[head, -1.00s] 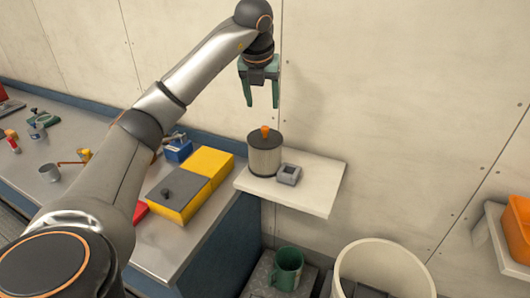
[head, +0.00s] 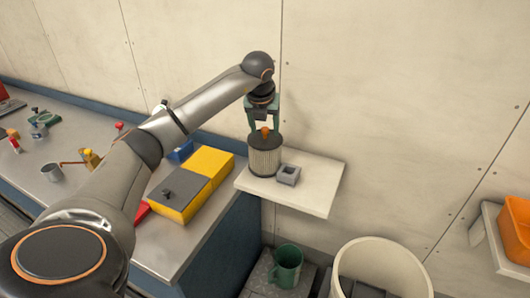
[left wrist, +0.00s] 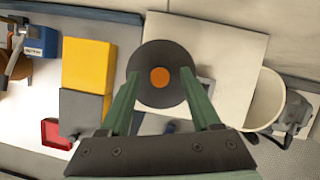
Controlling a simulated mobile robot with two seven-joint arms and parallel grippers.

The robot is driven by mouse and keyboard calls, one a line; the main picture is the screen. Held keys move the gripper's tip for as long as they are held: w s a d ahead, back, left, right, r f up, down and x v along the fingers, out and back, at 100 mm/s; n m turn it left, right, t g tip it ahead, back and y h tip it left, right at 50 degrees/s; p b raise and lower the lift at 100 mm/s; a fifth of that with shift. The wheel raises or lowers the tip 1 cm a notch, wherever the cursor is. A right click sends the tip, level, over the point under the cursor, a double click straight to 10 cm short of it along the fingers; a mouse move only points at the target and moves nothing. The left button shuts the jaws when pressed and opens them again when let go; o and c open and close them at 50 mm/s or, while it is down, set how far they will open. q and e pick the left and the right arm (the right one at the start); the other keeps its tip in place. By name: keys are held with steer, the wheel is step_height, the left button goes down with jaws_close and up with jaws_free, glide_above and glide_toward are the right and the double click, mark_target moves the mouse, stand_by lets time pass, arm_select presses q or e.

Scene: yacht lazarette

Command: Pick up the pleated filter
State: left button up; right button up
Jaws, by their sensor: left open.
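The pleated filter (head: 265,160) is a grey ribbed cylinder with a dark top and an orange knob. It stands upright on a white shelf (head: 315,190) fixed by the wall. My left gripper (head: 264,128), with green fingers, is open just above it, pointing down, with the orange knob between or near its fingertips. In the left wrist view the filter's round dark top (left wrist: 160,74) lies ahead between the two spread fingers (left wrist: 160,85). I cannot tell whether the fingers touch it. My right gripper is not in view.
A small grey square block (head: 288,176) sits close beside the filter on the shelf. A yellow and grey box (head: 208,164) stands on the workbench at left. Below are a green mug (head: 288,265) and a large white bucket (head: 378,270). An orange bin (head: 516,232) is at right.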

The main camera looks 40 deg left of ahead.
arm_select(q)
steer(key=shift+c, duration=0.3)
jaws_close()
steer(key=shift+r, duration=0.2)
